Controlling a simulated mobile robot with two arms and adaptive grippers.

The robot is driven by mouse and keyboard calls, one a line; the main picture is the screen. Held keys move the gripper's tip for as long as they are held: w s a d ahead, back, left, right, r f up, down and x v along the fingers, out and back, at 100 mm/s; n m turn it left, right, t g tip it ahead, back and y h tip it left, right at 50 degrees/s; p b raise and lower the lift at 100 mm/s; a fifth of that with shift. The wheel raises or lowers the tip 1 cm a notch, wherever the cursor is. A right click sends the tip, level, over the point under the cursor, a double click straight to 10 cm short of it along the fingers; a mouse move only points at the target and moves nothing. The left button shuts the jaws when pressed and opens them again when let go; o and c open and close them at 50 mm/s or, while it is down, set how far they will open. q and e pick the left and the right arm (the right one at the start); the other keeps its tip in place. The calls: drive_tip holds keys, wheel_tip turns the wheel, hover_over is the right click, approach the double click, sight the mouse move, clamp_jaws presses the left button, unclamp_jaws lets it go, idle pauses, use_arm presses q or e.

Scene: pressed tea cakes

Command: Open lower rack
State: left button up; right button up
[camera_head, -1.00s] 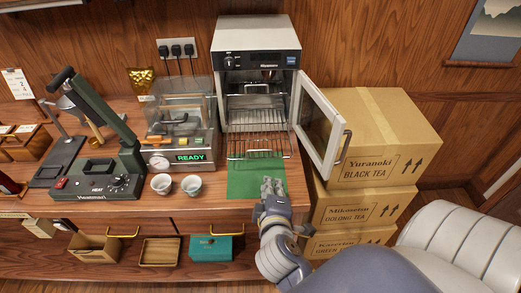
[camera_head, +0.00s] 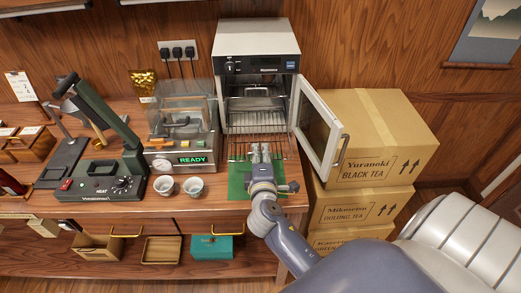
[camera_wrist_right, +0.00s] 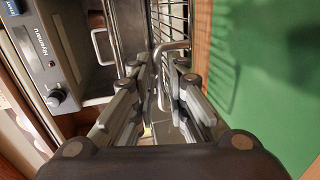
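The small oven (camera_head: 257,42) stands on the counter with its door (camera_head: 318,125) swung open to the right. Wire racks show in it: an upper rack (camera_head: 256,119) and, beneath it, a lower rack (camera_head: 238,148) near the opening. My right gripper (camera_head: 260,150) is in front of the lower rack and hides part of its front. In the right wrist view, my right gripper (camera_wrist_right: 160,67) has its fingers apart. A silver U-shaped handle (camera_wrist_right: 187,45) lies between or just beyond the fingertips; contact cannot be told. My left gripper is not in view.
A green mat (camera_head: 236,185) lies on the counter below my right gripper. Two cups (camera_head: 193,186) and a press machine (camera_head: 125,180) stand to the left. Stacked tea boxes (camera_head: 385,135) stand right of the open door.

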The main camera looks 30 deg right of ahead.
sight(260, 147)
drive_tip(key=shift+w+d+f, duration=0.1)
drive_tip(key=shift+w+d, duration=0.15)
drive_tip(key=shift+w, duration=0.05)
drive_tip(key=shift+c, duration=0.5)
clamp_jaws()
drive_tip(key=shift+x, duration=0.95)
drive_tip(key=shift+w, duration=0.2)
drive_tip(key=shift+o, duration=0.5)
unclamp_jaws()
drive_tip(key=shift+s, duration=0.1)
drive_tip(key=shift+r, duration=0.2)
drive_tip(key=v, duration=1.2)
